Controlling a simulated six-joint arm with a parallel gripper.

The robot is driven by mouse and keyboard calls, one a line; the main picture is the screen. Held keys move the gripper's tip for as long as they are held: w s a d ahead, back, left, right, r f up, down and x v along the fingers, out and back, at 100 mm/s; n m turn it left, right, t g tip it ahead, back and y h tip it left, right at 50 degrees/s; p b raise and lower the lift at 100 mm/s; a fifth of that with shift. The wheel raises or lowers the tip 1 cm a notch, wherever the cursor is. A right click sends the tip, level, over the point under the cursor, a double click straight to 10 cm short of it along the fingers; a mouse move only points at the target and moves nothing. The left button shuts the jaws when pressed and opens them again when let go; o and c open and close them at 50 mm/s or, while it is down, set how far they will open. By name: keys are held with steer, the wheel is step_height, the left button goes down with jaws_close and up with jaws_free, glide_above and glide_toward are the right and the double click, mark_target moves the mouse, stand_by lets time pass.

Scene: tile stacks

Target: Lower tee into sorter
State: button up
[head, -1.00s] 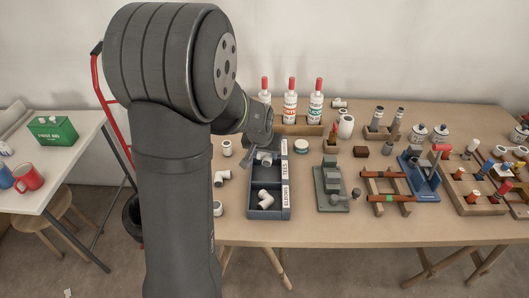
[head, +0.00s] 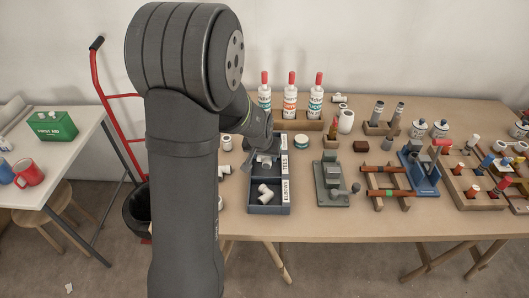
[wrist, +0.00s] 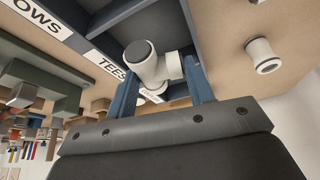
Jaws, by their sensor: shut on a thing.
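The sorter (head: 270,210) is a dark blue-grey tray with compartments and white side labels reading ELBOWS and TEES. My gripper (wrist: 160,85) has blue fingers shut on a white tee (wrist: 150,65). In the head view my gripper (head: 265,152) and the tee (head: 264,162) are over the tees compartment. I cannot tell whether the tee touches the floor. My wrist hides the rear compartment. A white elbow (head: 263,193) lies in the elbows compartment.
A white coupling (wrist: 263,55) stands on the table beside the sorter; more white fittings (head: 224,168) lie left of it. A bottle rack (head: 300,127) stands behind. A grey-green fixture (head: 332,190) is to the right, with bare table between it and the sorter.

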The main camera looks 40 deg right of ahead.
mark_target(263, 160)
steer(key=shift+f, duration=2.15)
stand_by(1.2)
steer(key=o, duration=1)
steer(key=v, duration=1.7)
steer(key=shift+r, duration=0.3)
steer(key=x, duration=1.4)
steer(key=shift+f, duration=0.1)
